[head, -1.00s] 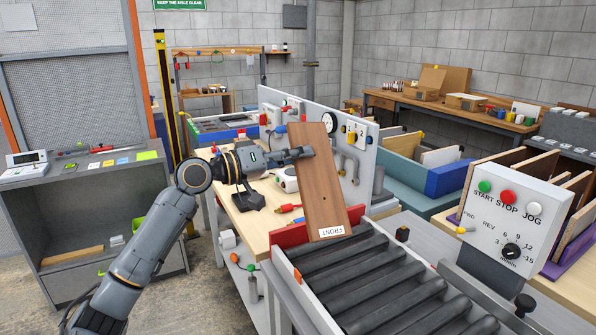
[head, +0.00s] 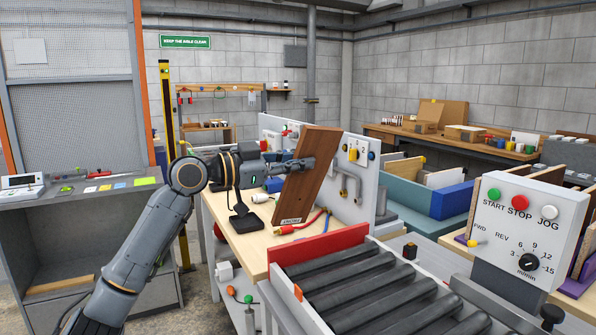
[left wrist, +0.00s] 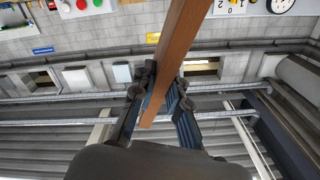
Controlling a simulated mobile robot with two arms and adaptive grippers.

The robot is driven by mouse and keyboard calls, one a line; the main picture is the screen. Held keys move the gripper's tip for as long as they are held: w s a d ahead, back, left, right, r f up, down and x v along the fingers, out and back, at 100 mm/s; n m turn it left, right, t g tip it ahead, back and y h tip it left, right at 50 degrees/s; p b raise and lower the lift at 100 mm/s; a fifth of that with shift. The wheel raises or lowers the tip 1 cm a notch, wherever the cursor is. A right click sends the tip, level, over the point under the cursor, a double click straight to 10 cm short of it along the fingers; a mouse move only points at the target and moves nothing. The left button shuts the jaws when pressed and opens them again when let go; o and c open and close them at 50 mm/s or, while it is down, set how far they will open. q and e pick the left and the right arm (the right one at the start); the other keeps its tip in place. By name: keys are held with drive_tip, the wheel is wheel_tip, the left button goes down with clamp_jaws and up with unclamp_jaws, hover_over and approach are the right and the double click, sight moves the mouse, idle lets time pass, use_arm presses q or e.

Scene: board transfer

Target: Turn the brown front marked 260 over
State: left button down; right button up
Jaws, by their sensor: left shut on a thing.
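The brown front (head: 312,178) is a wooden board held up in the air above the light wood bench, tilted, with a small white label at its lower end. The label's text is too small to read now. My left gripper (head: 298,165) is shut on the board near its left long edge. In the left wrist view, the board (left wrist: 181,45) shows edge-on between the two fingers of the left gripper (left wrist: 160,95). The number 260 does not show. My right gripper is not in view.
The roller conveyor (head: 370,290) with a red end plate (head: 318,250) lies in front. A control box (head: 530,225) stands at right. Red and blue hoses (head: 300,228) lie on the bench.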

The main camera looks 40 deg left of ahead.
use_arm(q)
drive_tip(key=m, duration=0.2)
drive_tip(key=shift+m+b, duration=0.35)
drive_tip(key=shift+m, duration=0.05)
drive_tip(key=m+b, duration=0.2)
drive_tip(key=m, duration=0.8)
drive_tip(key=shift+b, duration=0.35)
drive_tip(key=shift+m, duration=0.5)
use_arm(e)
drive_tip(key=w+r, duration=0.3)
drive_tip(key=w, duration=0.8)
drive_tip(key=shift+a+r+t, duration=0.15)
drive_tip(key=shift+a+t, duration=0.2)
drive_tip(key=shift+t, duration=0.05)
